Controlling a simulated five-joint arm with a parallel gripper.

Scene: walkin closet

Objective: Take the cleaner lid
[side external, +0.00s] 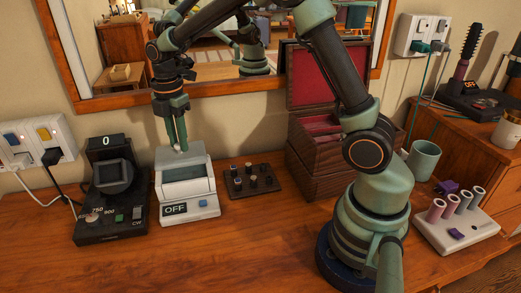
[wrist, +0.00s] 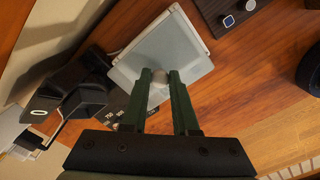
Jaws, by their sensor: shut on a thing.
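I cannot tell whether the lid is lifted off the box.
A black watch winder-like device (side external: 110,205) with a 0 display stands close on the left. A dark tray with small knobs (side external: 253,180) lies to the right. An open wooden box (side external: 315,150), a green cup (side external: 423,160) and a roller stand (side external: 455,222) are farther right. A mirror hangs behind.

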